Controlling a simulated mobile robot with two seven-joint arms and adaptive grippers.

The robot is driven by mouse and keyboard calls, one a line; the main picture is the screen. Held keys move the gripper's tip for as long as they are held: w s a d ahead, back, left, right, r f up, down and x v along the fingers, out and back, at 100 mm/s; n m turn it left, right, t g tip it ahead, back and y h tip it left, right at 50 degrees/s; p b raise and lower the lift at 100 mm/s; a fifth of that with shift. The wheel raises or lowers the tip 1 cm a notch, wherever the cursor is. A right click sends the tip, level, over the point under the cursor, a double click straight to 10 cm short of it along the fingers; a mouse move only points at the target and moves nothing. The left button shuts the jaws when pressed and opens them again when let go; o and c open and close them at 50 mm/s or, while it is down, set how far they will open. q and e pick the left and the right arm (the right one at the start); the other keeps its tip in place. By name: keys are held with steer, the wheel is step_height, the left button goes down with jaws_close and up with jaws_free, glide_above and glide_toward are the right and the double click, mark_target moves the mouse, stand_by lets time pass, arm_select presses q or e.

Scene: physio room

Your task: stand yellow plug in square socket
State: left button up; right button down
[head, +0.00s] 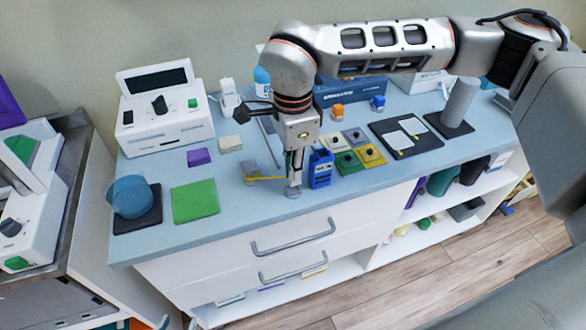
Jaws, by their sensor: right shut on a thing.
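Right of the bottle are small square plates: a green one (347,162), a yellow one (371,155) and grey ones (332,141). I cannot identify the yellow plug or square socket with certainty. My left gripper is not in view.
A green mat (195,201), a purple block (199,157) and a blue round thing (130,196) lie left. Orange (337,112) and blue (378,103) blocks stand behind the plates. A white device (165,125) stands back left.

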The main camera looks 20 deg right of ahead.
stand_by(0.8)
steer(key=shift+f, duration=0.25)
stand_by(0.4)
steer(key=shift+f, duration=0.55)
stand_by(0.3)
steer(key=shift+f+b, duration=0.35)
steer(key=shift+b, duration=0.05)
stand_by(0.4)
steer(key=c, duration=2)
jaws_free()
steer(key=o, duration=0.5)
